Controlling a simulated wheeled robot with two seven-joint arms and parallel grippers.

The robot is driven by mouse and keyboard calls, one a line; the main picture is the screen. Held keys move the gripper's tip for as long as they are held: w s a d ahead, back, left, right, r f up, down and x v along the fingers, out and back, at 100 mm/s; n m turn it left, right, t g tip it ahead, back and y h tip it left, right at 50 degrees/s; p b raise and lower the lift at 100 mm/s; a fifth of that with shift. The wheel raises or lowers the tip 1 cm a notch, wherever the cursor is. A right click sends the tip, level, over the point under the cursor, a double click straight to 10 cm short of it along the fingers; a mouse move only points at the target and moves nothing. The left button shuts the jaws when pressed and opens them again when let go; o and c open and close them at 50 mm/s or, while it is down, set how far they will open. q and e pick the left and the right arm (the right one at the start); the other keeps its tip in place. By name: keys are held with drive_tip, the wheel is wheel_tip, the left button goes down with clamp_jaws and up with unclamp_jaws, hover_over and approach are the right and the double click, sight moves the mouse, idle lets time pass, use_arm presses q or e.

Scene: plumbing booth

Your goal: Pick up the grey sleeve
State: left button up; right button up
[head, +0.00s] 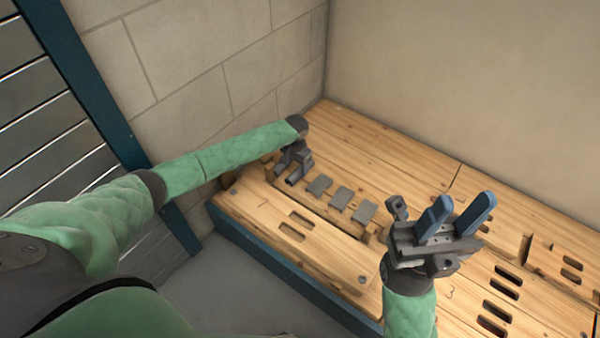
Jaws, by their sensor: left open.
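A wooden rack (326,213) on the bench holds several flat grey pieces in a row, including one at its left (320,185), one in the middle (341,197) and one at its right (364,211). I cannot tell which piece, if any, is the grey sleeve. My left gripper (292,172) is at the rack's far left end, beside the row. It is open, but its fingertips are mostly hidden and I cannot tell what lies between them. My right gripper (462,208) is raised above the bench, blue fingers pointing up, apart and empty.
The wooden bench (380,146) has slots along its front and right, including one slot (292,231) near the rack. A tiled wall (255,70) stands behind at left and a plain wall (470,80) at the back. The bench surface behind the rack is clear.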

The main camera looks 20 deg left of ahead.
sight(296, 172)
use_arm(q)
wheel_tip(296, 172, down, 5)
drive_tip(key=shift+r+b, duration=0.1)
drive_tip(key=shift+b, duration=0.75)
drive_tip(key=c, duration=0.8)
drive_tip(key=shift+r, duration=0.1)
